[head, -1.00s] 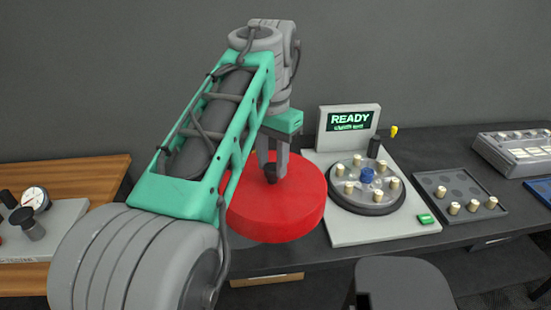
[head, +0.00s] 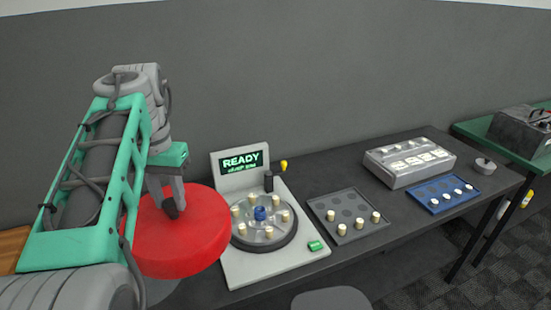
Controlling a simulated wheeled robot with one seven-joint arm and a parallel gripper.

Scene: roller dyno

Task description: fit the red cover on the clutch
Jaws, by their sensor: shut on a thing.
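The red cover (head: 185,246) is a thick round disc with a dark knob on top. My gripper (head: 172,209) is shut on that knob and holds the cover roughly level, left of the clutch machine. The clutch (head: 270,236) is a round grey plate with several cream pegs around a blue centre hub (head: 260,213). The cover hides part of the pale base's left side.
A dark tray (head: 350,234) with several cream pegs lies right of the clutch. Behind it are a grey device (head: 409,161) and a blue tray (head: 441,207). A lever with a yellow knob (head: 283,165) stands behind the clutch. A green button (head: 316,246) is at the base's front right.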

